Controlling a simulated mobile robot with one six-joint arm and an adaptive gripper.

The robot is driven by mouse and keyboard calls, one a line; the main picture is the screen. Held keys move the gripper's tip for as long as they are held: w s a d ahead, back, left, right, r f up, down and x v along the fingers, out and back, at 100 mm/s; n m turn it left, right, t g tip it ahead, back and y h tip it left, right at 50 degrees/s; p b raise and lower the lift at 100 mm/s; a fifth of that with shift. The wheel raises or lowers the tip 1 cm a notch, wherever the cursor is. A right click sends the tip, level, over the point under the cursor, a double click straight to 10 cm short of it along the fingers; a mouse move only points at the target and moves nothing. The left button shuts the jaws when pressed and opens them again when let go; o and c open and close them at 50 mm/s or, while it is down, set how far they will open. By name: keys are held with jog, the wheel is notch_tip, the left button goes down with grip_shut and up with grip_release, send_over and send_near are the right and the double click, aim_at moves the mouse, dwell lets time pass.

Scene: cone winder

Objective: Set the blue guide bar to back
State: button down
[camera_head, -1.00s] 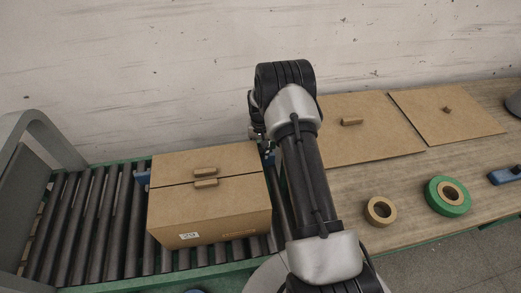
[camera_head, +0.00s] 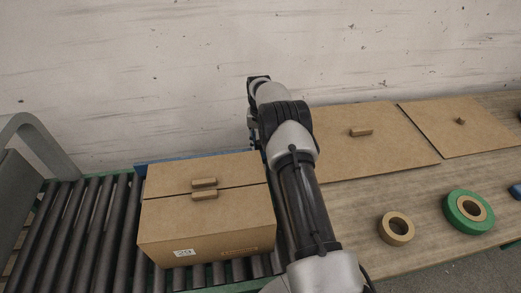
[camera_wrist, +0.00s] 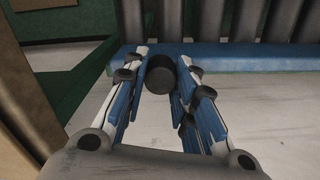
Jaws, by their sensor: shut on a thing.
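The blue guide bar (camera_head: 190,157) shows as a thin strip behind the cardboard box, along the rear edge of the roller conveyor by the wall. In the wrist view the blue bar (camera_wrist: 245,56) crosses the upper part, with rollers beyond it. My gripper (camera_wrist: 160,78) is shut on a black round knob (camera_wrist: 160,82), which sits between its blue-padded fingers beside the bar. How the knob joins the bar is hidden. In the head view my arm covers the bar's right end and most of the gripper.
The closed cardboard box (camera_head: 207,222) stands on the rollers (camera_head: 85,225), in front of the bar. Cardboard panels (camera_head: 365,150), a tan ring (camera_head: 396,229) and a green ring (camera_head: 468,212) lie on the wooden table at right. The wall is close behind.

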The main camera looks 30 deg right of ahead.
jog(key=shift+w+d+r, duration=0.1)
jog(key=shift+w+r, duration=0.05)
jog(key=shift+w, duration=0.05)
jog(key=c, duration=1.3)
grip_release()
notch_tip(320, 180, up, 12)
